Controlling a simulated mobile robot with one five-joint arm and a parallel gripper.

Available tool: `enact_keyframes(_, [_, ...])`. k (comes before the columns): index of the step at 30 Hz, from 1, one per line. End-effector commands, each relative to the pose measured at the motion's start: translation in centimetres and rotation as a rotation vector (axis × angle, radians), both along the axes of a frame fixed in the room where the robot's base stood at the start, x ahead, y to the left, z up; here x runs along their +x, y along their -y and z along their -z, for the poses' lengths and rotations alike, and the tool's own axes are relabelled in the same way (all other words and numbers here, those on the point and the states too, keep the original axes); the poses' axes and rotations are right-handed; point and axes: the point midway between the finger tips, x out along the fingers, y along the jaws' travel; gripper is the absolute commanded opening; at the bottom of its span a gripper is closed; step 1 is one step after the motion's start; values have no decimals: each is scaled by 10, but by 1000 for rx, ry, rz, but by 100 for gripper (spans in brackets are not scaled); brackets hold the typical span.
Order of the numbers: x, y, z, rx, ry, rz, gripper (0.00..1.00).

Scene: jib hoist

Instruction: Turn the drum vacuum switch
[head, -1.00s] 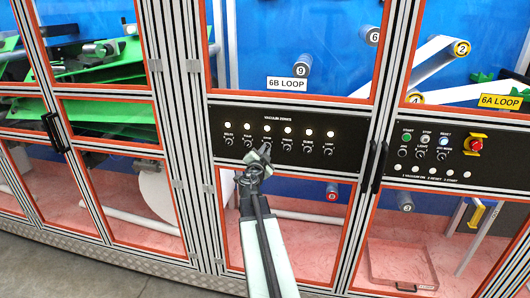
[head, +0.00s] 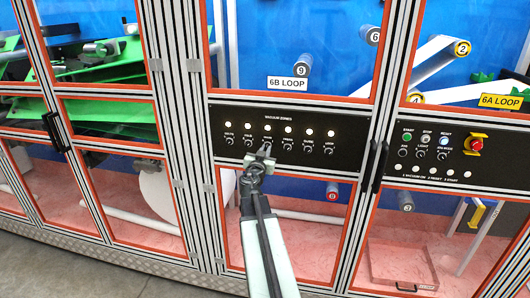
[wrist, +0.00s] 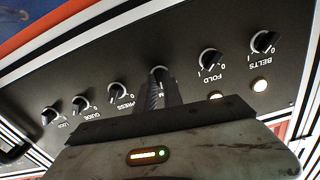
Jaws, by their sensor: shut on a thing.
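The drum vacuum switch (wrist: 159,73) is a black rotary knob with a white pointer line. It is third from the left on the black vacuum panel in the head view, where my gripper (head: 265,152) largely covers it. In the wrist view my gripper (wrist: 152,93) has its dark fingers shut on this knob. The finger covers most of its label, and only an "M" shows. The fold switch (wrist: 210,57) and the press switch (wrist: 119,91) sit on either side, clear of the fingers.
The belts switch (wrist: 264,42) and the guide switch (wrist: 80,104) are farther along the same row. White lamps (head: 288,131) line the panel above the knobs. A panel with a red emergency button (head: 475,144) is to the right. Door handles (head: 378,166) stick out between them.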

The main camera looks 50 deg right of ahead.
Motion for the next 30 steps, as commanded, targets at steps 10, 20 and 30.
enact_keyframes(10, [-2,3,0,-174,-279,6,0])
enact_keyframes(20, [-3,3,-1,-331,-533,7,0])
enact_keyframes(30, [-3,4,-1,-442,-712,7,0])
